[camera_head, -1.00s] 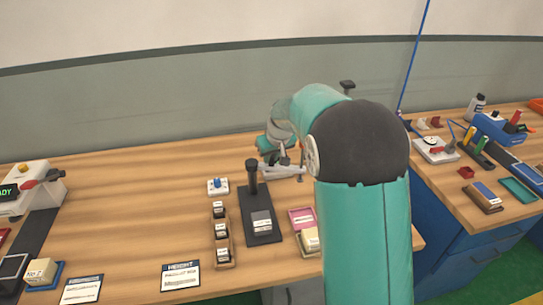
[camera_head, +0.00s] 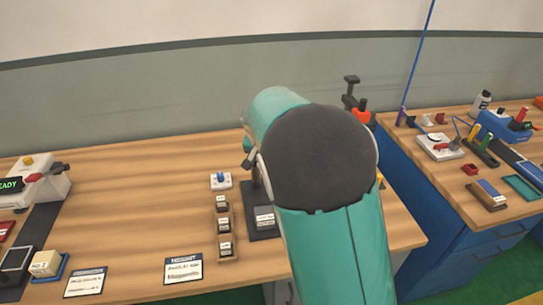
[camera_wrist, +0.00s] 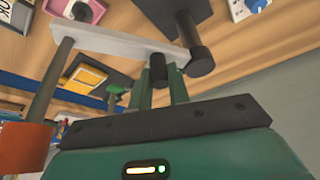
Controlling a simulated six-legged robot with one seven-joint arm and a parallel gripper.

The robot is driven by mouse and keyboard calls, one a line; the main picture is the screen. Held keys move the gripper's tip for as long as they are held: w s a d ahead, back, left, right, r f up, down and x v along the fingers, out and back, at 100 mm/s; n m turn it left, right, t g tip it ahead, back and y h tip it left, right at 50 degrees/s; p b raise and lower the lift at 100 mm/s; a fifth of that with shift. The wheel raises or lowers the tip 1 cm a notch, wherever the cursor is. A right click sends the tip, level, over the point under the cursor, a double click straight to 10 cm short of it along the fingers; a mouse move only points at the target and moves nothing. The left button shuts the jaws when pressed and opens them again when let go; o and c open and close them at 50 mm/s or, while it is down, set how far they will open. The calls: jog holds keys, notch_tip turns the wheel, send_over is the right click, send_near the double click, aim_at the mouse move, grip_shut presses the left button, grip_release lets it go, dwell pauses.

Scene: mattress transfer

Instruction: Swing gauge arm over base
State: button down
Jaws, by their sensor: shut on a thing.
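In the wrist view the gauge arm (camera_wrist: 115,41) is a silver bar running from a black post (camera_wrist: 197,50) at right to a grey rod at left. An orange cylinder (camera_wrist: 25,148) is at that rod's near end. My gripper (camera_wrist: 166,68) is shut on the bar close to the post; the exact contact is partly hidden. The dark base (camera_wrist: 180,12) shows behind the bar. In the head view the base (camera_head: 258,234) shows only in part, with a grey-topped block (camera_head: 264,216) on it.
Left of the base are a white box with a blue knob (camera_head: 221,181) and a wooden rack (camera_head: 226,243) of small blocks. A second bench lies right. The back left table is clear.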

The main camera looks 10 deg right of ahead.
jog(key=shift+s+a+m+g+h, duration=0.15)
jog(key=shift+a+m+g+h, duration=0.15)
jog(key=shift+a+m, duration=0.45)
jog(key=shift+s+a+m+g+h, duration=0.15)
jog(key=shift+a+m+h, duration=0.2)
jog(key=shift+m, duration=0.85)
jog(key=shift+s+a+m+g+h, duration=0.1)
jog(key=shift+a+m+g+h, duration=0.15)
jog(key=shift+a+m, duration=0.5)
jog(key=shift+d+m, duration=0.15)
jog(key=shift+m, duration=0.15)
jog(key=c, duration=1.3)
grip_release()
jog(key=v, duration=1.3)
jog(key=shift+r, duration=0.4)
